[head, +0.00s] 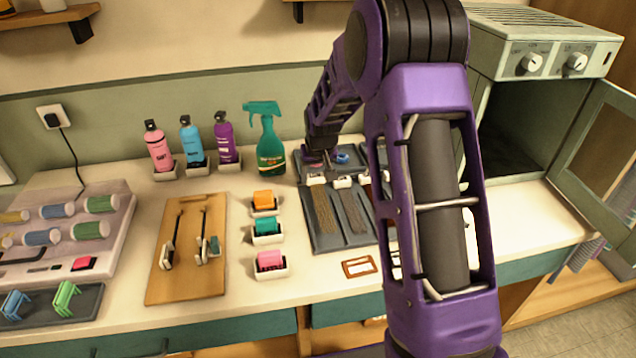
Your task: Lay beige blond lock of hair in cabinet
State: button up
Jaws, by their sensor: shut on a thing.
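My purple arm crosses the head view, and its far end comes down over the back of the counter. I cannot make out my gripper's fingers or anything in them. The beige blond lock of hair cannot be made out. A grey board (327,244) on the counter bears brown locks (325,212) with white clips at their tops; my arm hides its right part. The cabinet (505,120) stands at the right with its door (607,150) swung open to the right. Its dark inside partly shows.
A green spray bottle (268,145), several coloured bottles (190,142) and small holders with orange, green and pink blocks (268,261) stand left of the board. A wooden board (187,283) lies further left. Counter space before the cabinet (530,225) looks clear.

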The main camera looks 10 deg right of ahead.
jog(key=shift+f, duration=1.25)
jog(key=shift+f, duration=0.2)
jog(key=o, duration=1.4)
jog(key=shift+r, duration=0.1)
